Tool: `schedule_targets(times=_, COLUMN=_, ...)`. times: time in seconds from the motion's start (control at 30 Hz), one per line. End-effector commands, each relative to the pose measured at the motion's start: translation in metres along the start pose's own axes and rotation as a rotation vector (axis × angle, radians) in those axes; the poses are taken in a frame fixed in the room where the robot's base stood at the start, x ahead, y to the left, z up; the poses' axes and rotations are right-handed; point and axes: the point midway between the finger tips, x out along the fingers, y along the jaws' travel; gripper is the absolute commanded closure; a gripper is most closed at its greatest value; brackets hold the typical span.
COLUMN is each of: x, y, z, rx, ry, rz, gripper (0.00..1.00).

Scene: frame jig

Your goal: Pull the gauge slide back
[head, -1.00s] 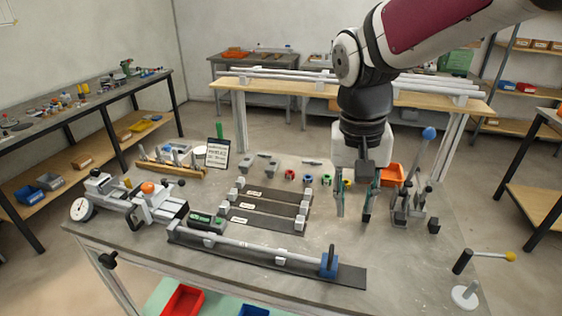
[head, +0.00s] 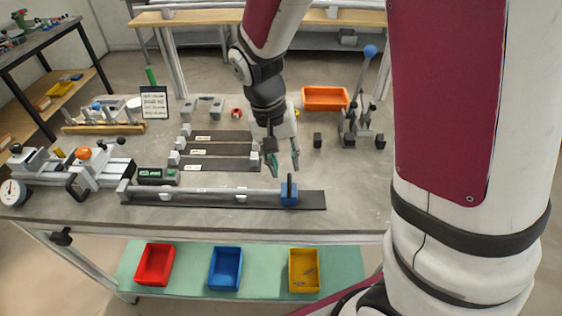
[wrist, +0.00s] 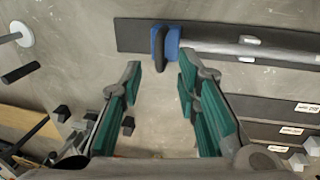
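The gauge slide, a blue block (head: 289,194) with a dark upright handle, sits at the right end of a dark base strip (head: 314,200). A long grey bar (head: 215,190) lies along the strip, its right end at or close to the block. My gripper (head: 285,167) is open and empty, above the table just behind the slide. In the wrist view the slide (wrist: 166,42) lies ahead of my two green-padded fingers, roughly in line with the gap between them and apart from them.
A small readout box (head: 157,176) stands by the strip's left end. Dark strips with grey end blocks (head: 212,164) lie behind the bar. A clamp fixture (head: 85,165) is at left. A lever press (head: 360,125) and an orange bin (head: 325,98) are behind right. The table right of the slide is clear.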

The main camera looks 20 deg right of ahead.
Motion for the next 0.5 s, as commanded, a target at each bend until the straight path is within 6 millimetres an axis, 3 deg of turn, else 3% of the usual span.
schedule_targets(times=0.2, x=0.030, y=0.000, z=0.000, rx=0.000, ry=-0.002, rz=0.001, gripper=0.70)
schedule_targets(times=0.5, x=0.040, y=0.000, z=0.000, rx=-0.001, ry=0.000, rz=0.000, gripper=0.70)
